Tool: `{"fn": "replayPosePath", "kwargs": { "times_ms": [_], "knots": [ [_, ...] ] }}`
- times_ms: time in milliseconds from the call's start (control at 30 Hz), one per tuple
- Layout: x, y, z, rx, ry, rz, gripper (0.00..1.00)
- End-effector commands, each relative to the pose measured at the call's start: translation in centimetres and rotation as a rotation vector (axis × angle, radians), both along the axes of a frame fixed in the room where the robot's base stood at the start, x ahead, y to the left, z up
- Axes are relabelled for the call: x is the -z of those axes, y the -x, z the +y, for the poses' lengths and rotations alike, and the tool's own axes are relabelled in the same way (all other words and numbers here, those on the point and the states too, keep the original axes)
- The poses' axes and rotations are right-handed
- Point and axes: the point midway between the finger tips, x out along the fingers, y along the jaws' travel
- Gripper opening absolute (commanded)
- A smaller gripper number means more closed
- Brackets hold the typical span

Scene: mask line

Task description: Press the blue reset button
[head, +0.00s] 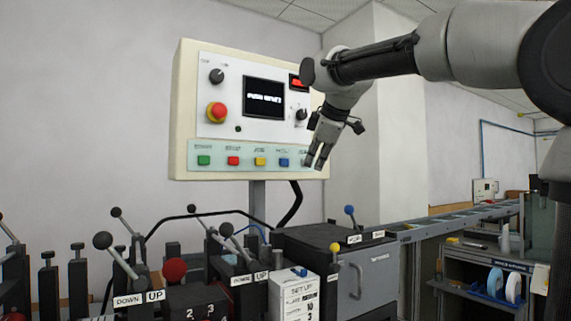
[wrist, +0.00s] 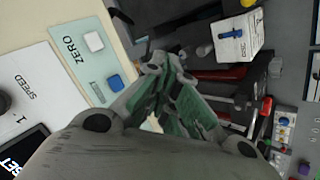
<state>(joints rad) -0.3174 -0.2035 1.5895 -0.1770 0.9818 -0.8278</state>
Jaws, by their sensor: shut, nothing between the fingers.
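The blue button (head: 284,162) is the rightmost of several coloured buttons visible on the pale green strip low on the control panel (head: 182,110) in the head view. Its small label there is too blurred to read surely. In the wrist view the blue button (wrist: 115,83) sits beside a white button (wrist: 94,41) marked ZERO. My gripper (head: 318,164) is shut and empty, pointing down in front of the panel's lower right corner, to the right of the blue button. In the wrist view my gripper (wrist: 163,66) is right of the blue button, apart from it.
Green (head: 204,160), red (head: 233,161) and yellow (head: 259,162) buttons share the strip. A red emergency knob (head: 215,112) and a lit screen (head: 263,98) are above. Levers with round knobs and a grey box (head: 345,270) stand below the panel.

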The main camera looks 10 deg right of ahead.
Motion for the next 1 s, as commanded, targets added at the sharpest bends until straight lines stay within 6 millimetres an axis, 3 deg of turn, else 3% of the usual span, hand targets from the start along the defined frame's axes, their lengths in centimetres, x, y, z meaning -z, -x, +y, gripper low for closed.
{"fn": "replayPosePath", "kwargs": {
  "times_ms": [167,633,1000],
  "knots": [
    [0.0,-1.0,0.3,0.001,0.000,0.001,0.00],
    [0.1,-6.9,2.2,0.002,-0.001,0.001,0.00],
    [0.0,-8.4,2.7,0.001,-0.001,0.000,0.00]
  ]
}}
